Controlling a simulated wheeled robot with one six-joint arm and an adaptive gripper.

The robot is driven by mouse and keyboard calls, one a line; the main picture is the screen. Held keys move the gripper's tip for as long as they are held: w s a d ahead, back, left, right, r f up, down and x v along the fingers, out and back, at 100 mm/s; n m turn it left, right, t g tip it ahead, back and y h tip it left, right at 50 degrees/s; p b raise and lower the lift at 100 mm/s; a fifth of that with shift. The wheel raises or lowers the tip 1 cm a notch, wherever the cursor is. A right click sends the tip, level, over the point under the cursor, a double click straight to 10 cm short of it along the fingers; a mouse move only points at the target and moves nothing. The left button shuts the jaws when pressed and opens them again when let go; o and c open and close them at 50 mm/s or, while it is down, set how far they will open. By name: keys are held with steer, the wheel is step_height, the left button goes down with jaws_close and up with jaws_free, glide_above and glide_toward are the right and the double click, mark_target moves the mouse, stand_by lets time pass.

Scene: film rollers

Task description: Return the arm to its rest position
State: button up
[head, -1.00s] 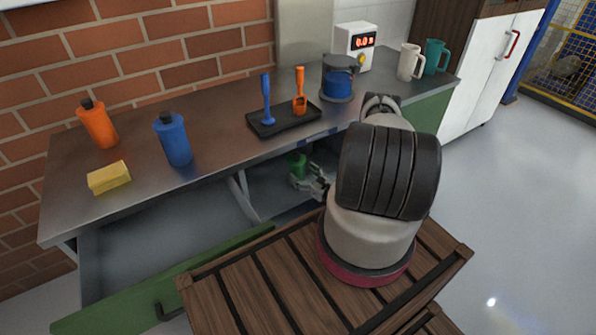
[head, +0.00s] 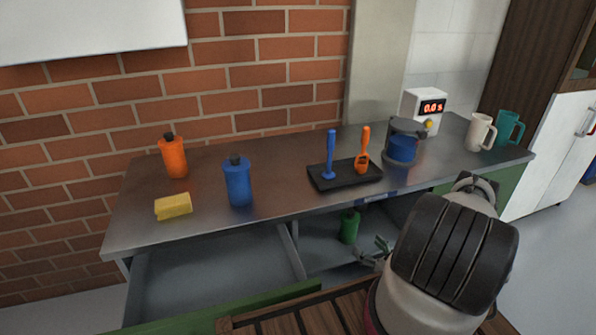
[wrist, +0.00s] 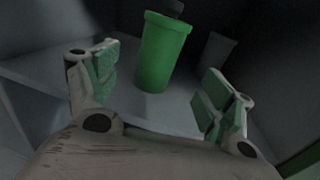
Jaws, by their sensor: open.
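My gripper (wrist: 158,87) is open and empty, with green pads on its two spread fingers. In the wrist view a green bottle (wrist: 163,52) with a dark cap stands upright on a grey surface, just beyond and between the fingertips, apart from them. In the head view the green bottle (head: 349,226) stands inside the open space under the counter. My gripper (head: 374,252) shows there just in front of and to the right of it, partly hidden by my arm. My arm is bent, with its large dark joint in the right foreground.
The metal counter (head: 275,195) holds an orange bottle (head: 173,157), a blue bottle (head: 238,182), a yellow sponge (head: 174,206), a black tray (head: 325,180) with two tools, a blue-filled container (head: 402,147), a timer (head: 424,111) and two mugs. A drawer (head: 215,278) stands open below.

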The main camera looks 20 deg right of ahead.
steer(key=shift+f, duration=0.1)
steer(key=s+a+n+g+y, duration=0.25)
steer(key=s+a+y, duration=0.3)
steer(key=a, duration=0.35)
steer(key=s+a+r+n+g+y, duration=0.2)
steer(key=s+r+n+g+y, duration=0.3)
steer(key=r, duration=0.2)
steer(key=s+d+r+n+g+h, duration=0.25)
steer(key=r+n+g, duration=0.3)
steer(key=r, duration=0.55)
steer(key=s+d+r+n+g+h, duration=0.1)
steer(key=s+r+n+g+h, duration=0.25)
steer(key=r+n, duration=0.55)
steer(key=s+d+r+n+g+h, duration=0.1)
steer(key=s+r+n+g+h, duration=0.25)
steer(key=r, duration=0.95)
steer(key=a+r+n+t+h, duration=0.2)
steer(key=a+r+n+t, duration=0.1)
steer(key=r, duration=0.6)
steer(key=a+r+n+t+h, duration=0.1)
steer(key=a+r+n+t, duration=0.2)
steer(key=r, duration=0.6)
steer(key=n, duration=0.2)
steer(key=shift+s+a+r+n+t+h, duration=0.3)
steer(key=shift+s+n+h, duration=0.05)
steer(key=shift+s+h, duration=0.05)
